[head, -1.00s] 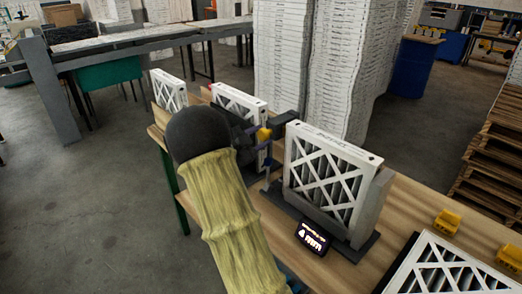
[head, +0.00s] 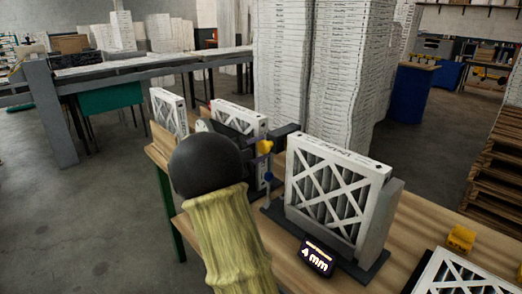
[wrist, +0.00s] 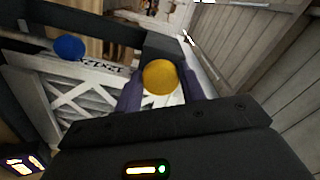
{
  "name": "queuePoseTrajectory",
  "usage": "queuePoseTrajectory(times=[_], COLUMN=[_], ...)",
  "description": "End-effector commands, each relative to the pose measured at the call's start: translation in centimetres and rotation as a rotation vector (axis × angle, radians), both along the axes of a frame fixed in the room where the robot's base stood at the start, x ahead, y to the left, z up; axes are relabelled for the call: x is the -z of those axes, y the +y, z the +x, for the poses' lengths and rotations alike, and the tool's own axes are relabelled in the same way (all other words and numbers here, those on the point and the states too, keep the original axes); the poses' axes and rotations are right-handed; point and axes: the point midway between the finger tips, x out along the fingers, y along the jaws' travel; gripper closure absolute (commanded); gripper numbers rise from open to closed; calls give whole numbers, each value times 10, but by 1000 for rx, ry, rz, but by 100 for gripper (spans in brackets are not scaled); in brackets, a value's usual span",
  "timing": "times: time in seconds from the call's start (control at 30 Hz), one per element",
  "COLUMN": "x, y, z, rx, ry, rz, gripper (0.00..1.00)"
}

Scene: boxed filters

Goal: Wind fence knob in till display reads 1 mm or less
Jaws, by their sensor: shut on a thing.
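A yellow knob (head: 265,147) sits at the end of a dark bar left of an upright white-framed filter (head: 335,190). The filter stands in a grey holder (head: 378,222) on a dark base. In the wrist view my gripper (wrist: 158,88) has its two purple fingers on either side of the yellow knob (wrist: 160,77), shut on it. A blue knob (wrist: 69,46) is further left in the wrist view, apart from the fingers. The small black display (head: 316,256) in front of the filter reads 4 mm. My arm hides part of the bench left of the fixture.
Two more upright filters (head: 238,118) (head: 168,110) stand further back on the wooden bench (head: 410,240). A yellow block (head: 461,238) and another filter (head: 470,275) lie at the right. Tall white stacks (head: 310,70) rise behind the bench.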

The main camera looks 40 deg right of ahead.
Motion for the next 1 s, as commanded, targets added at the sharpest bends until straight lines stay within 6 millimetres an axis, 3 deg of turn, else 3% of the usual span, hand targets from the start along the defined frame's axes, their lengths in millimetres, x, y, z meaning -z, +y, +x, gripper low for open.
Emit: queuePoseTrajectory(times=[0.07, 0.1, 0.2, 0.63, 1.0], x=[2, 2, 1, 1, 2], y=[2, 2, 2, 10, 76], z=[0, 1, 1, 0, -4], rx=[-1, -2, -1, -2, -6], ry=[2, 2, 3, 1, 2], rz=[2, 2, 2, 0, 1], gripper=[83, 57, 39, 39, 39])
